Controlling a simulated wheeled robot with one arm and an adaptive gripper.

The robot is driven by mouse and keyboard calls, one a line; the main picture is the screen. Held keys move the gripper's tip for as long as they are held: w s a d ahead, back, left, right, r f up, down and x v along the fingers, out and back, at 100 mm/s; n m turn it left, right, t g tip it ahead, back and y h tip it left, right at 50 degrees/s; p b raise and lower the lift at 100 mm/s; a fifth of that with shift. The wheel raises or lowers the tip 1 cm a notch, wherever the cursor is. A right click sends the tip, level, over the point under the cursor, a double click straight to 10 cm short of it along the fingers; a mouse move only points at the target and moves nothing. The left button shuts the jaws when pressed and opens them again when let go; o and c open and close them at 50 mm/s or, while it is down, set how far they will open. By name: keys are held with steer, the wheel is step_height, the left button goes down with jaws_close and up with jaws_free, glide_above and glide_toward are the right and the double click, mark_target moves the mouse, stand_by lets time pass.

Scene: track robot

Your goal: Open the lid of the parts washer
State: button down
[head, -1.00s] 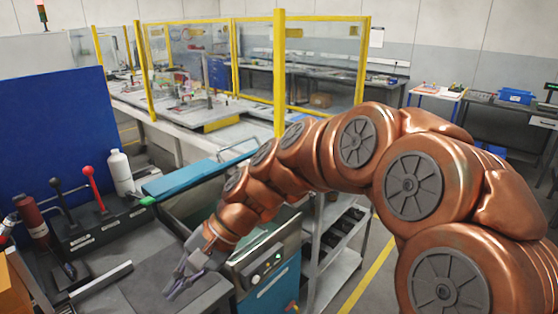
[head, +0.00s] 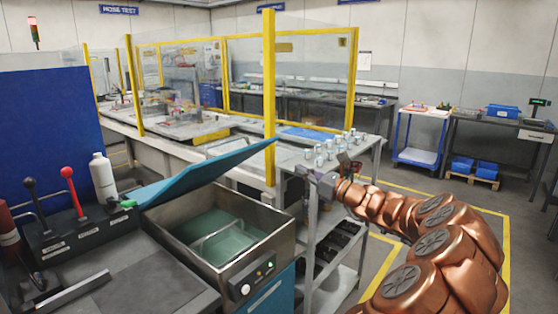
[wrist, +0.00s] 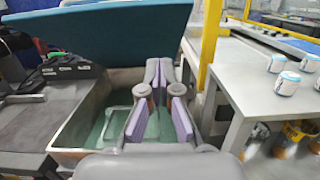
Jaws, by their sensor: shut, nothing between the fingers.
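The parts washer (head: 268,249) is a steel tub with a blue front and a small control panel. Its blue lid (head: 205,172) is tilted up, hinge side at the left, with its right end raised. The open tub shows greenish liquid and a wire handle inside. In the wrist view the lid (wrist: 110,32) rises behind the tub (wrist: 70,128). My gripper (head: 303,172) is to the right of the tub and lid, apart from the lid in the head view. In the wrist view my gripper (wrist: 160,68) is shut and empty, its fingers overlapping the tub's right side.
A metal cart (head: 345,205) with several cans on top stands right of the washer. A yellow-framed guard (head: 269,100) is behind. A bench with red and black levers (head: 75,190) and a white bottle (head: 103,178) is at left.

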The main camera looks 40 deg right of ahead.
steer(key=p, duration=0.2)
glide_toward(265, 145)
steer(key=w+a+f, duration=0.1)
steer(key=w+f, duration=0.1)
steer(key=w, duration=0.3)
steer(key=shift+w+a+r, duration=0.1)
steer(key=shift+w+r, duration=0.45)
steer(key=shift+r, duration=0.3)
steer(key=shift+w+a+r+p, duration=0.15)
steer(key=shift+w+r+p, duration=0.2)
steer(key=shift+w+r, duration=0.3)
steer(key=shift+r, duration=0.15)
